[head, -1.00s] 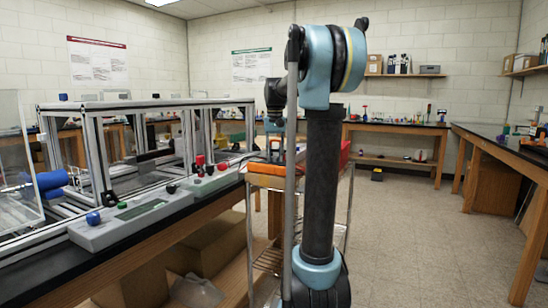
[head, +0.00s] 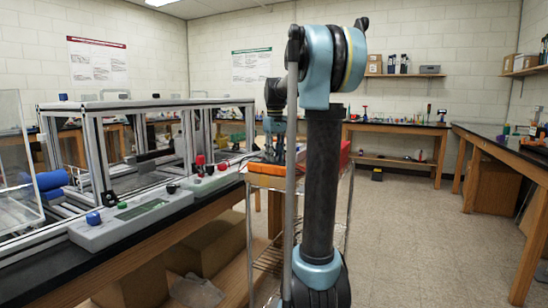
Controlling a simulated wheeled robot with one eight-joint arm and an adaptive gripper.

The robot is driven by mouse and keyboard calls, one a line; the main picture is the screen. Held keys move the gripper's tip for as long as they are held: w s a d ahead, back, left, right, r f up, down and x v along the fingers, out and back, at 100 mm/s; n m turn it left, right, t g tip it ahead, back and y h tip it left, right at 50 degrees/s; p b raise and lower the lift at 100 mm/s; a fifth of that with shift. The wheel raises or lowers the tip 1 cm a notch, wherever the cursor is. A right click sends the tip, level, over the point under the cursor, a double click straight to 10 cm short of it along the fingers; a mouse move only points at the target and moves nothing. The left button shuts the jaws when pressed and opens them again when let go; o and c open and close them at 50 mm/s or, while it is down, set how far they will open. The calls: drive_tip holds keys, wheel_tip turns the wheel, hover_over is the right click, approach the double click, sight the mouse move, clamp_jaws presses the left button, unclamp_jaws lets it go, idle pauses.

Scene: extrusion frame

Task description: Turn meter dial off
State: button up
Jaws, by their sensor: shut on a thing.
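An orange-edged meter (head: 263,168) lies on top of a wire cart, in the middle of the head view. My gripper (head: 275,158) points down at the top of the meter, partly behind my own arm. Its fingertips reach the meter's upper face and are shut on the dial. The dial itself is hidden by the fingers, so its setting cannot be read.
A black-topped bench at left holds an aluminium extrusion frame (head: 150,104) and grey control boxes with knobs (head: 135,220). A red-orange item (head: 345,155) is on the cart's right side. Benches line the back and right walls. The floor at right is clear.

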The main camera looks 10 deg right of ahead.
idle(0.3)
drive_tip(key=o, duration=1.1)
wheel_tip(320, 180, up, 12)
drive_tip(key=shift+w, duration=0.1)
drive_tip(key=s+f+m, duration=0.1)
drive_tip(key=s+f, duration=1)
drive_tip(key=f, duration=0.1)
drive_tip(key=s+f+m+t, duration=0.1)
drive_tip(key=s+f+m, duration=0.1)
drive_tip(key=s+f, duration=1)
drive_tip(key=s+f+m+t, duration=0.1)
drive_tip(key=s+f, duration=1.1)
drive_tip(key=f, duration=0.2)
drive_tip(key=shift+m, duration=0.3)
